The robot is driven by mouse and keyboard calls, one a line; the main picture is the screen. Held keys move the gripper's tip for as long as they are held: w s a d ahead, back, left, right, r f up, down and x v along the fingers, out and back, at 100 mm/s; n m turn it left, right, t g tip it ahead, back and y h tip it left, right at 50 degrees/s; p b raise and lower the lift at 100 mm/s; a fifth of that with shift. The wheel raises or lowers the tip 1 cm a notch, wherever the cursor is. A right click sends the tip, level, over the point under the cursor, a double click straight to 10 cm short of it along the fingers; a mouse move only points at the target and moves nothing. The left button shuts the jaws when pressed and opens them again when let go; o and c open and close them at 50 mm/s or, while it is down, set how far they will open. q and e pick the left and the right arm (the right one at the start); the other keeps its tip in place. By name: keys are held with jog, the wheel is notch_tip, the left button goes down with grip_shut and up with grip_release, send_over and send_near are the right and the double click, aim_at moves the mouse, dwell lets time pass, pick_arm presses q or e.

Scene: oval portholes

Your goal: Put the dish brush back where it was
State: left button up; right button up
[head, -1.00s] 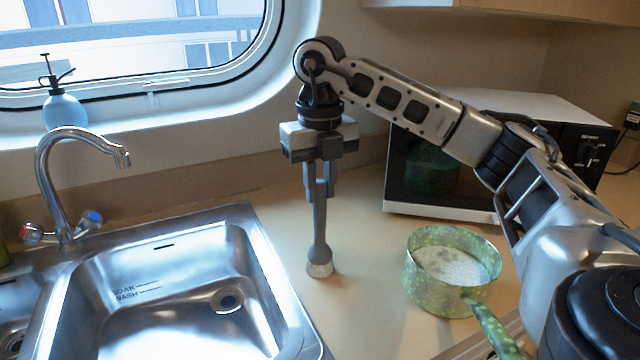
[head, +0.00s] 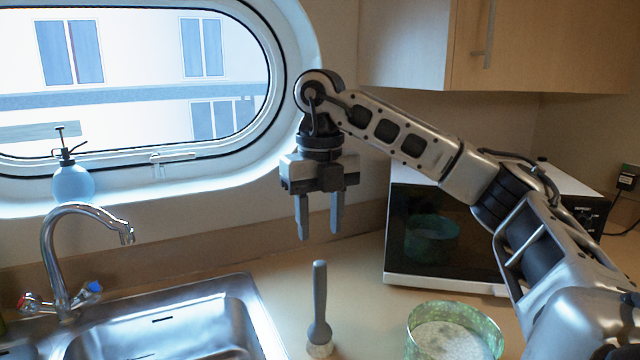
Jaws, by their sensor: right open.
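The dish brush (head: 319,302) stands upright on the counter, its grey handle up and its pale bristles down. It is just right of the sink (head: 170,318) and left of the green pot. My right gripper (head: 319,232) is open and empty above the brush, its two fingers pointing down. In the picture, the fingertips are a little above the top of the handle and apart from it. My left gripper is not in view.
A green speckled pot (head: 455,318) with pale contents stands to the right of the brush. A microwave (head: 400,262) is behind it, partly hidden by my arm. The faucet (head: 50,255) rises at the left. A blue spray bottle (head: 72,183) is on the window sill.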

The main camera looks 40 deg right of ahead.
jog(key=shift+r, duration=1.95)
